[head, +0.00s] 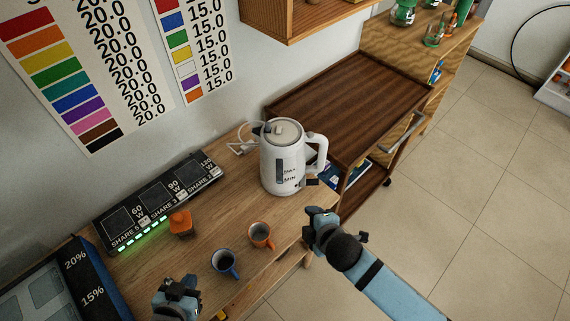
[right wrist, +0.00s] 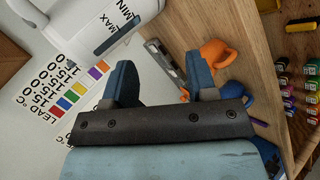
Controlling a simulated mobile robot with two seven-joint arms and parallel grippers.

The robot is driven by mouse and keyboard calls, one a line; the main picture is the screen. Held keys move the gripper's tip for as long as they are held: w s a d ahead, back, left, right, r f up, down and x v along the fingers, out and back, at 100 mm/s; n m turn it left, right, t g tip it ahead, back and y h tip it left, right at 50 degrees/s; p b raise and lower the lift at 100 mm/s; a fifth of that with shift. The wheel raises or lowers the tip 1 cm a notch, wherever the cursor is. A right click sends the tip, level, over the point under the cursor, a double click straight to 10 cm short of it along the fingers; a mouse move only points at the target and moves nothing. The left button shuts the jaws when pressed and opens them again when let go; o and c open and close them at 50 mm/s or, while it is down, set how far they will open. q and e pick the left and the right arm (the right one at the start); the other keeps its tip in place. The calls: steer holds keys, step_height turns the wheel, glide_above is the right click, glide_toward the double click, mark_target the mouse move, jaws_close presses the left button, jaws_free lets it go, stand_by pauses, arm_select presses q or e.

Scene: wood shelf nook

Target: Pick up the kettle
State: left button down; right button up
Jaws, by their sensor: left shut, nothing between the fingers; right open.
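A white kettle (head: 281,165) with a grey lid stands upright at the right end of the wooden table, its handle facing right. A water window and MAX/MIN marks show on its side. It also fills the upper left of the right wrist view (right wrist: 82,22). My right gripper (head: 318,218) is open and empty, in front of the kettle and to its lower right, apart from it. Its two blue fingers are spread in the right wrist view (right wrist: 160,78). My left gripper (head: 178,292) is shut and empty at the bottom edge, away from the kettle.
A blue mug (head: 225,263), an orange mug (head: 261,236) and a small orange object (head: 181,223) are on the table (head: 208,206). A black display panel (head: 160,201) lies behind them. A dark wooden cart (head: 345,105) stands right of the kettle.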

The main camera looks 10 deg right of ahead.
steer(key=w+r+n+h+b, duration=0.1)
steer(key=w+n+h, duration=0.1)
steer(key=w+n, duration=0.4)
arm_select(q)
step_height(320, 180, down, 3)
steer(key=shift+d+b, duration=0.15)
steer(key=shift+b, duration=0.75)
steer(key=shift+d, duration=0.1)
steer(key=shift+r+m+h, duration=0.15)
steer(key=shift+m+h, duration=0.15)
arm_select(e)
steer(key=n+t+h, duration=0.3)
steer(key=n+h, duration=0.1)
steer(key=n, duration=0.5)
glide_toward(322, 152)
steer(key=x, duration=0.6)
steer(key=shift+s+d+f, duration=0.15)
steer(key=shift+s+d, duration=0.05)
steer(key=shift+d, duration=0.05)
steer(key=shift+p+x, duration=0.7)
steer(key=shift+x, duration=2)
steer(key=shift+a, duration=0.15)
jaws_close()
arm_select(q)
steer(key=shift+a+r, duration=0.2)
steer(key=shift+r, duration=0.35)
arm_select(e)
steer(key=shift+w, duration=0.15)
